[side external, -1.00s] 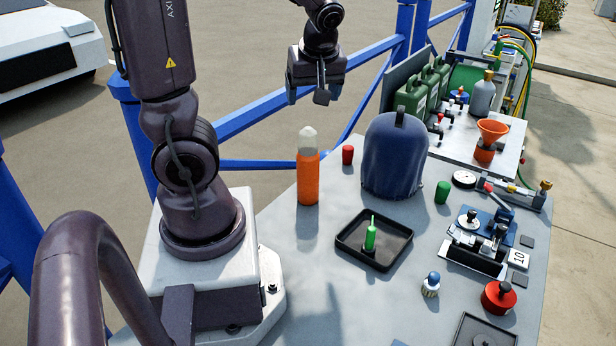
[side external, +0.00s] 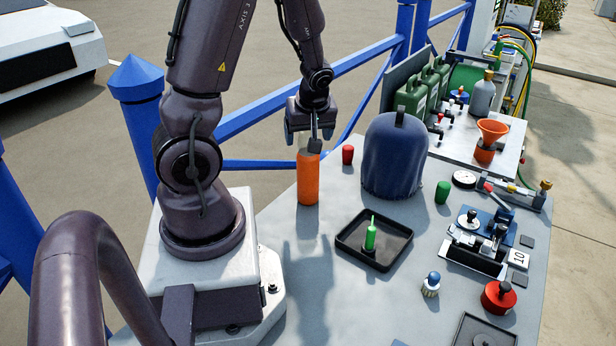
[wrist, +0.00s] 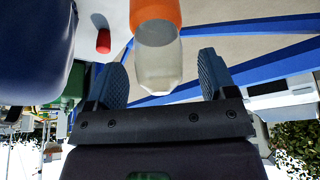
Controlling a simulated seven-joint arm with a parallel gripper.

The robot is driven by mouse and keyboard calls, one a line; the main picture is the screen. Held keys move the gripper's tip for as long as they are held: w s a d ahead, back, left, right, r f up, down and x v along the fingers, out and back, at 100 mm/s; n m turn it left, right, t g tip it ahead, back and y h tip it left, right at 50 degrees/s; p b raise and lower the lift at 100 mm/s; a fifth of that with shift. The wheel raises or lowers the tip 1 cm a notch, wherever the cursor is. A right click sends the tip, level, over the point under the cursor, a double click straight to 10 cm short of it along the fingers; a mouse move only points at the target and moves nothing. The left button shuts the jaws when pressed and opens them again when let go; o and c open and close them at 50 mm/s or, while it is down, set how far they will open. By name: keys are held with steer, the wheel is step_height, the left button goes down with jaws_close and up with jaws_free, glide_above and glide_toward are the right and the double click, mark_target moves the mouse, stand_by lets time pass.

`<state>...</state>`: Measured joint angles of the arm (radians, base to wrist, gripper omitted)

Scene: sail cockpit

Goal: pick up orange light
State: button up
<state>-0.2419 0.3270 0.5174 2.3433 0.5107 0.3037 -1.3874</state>
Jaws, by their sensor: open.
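The orange light (side external: 308,180) is an upright orange cylinder with a clear whitish top, standing on the grey table in the side external view. My gripper (side external: 308,140) is right above it and hides most of its top. In the wrist view, the light's clear dome (wrist: 158,60) and orange body (wrist: 156,12) show between the two open fingers of my gripper (wrist: 160,85).
A small red cylinder (side external: 347,155) and a dark blue covered form (side external: 394,155) stand to the right. A blue railing (side external: 260,110) runs behind. The table's front left is clear.

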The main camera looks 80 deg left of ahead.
jaws_close()
stand_by(0.3)
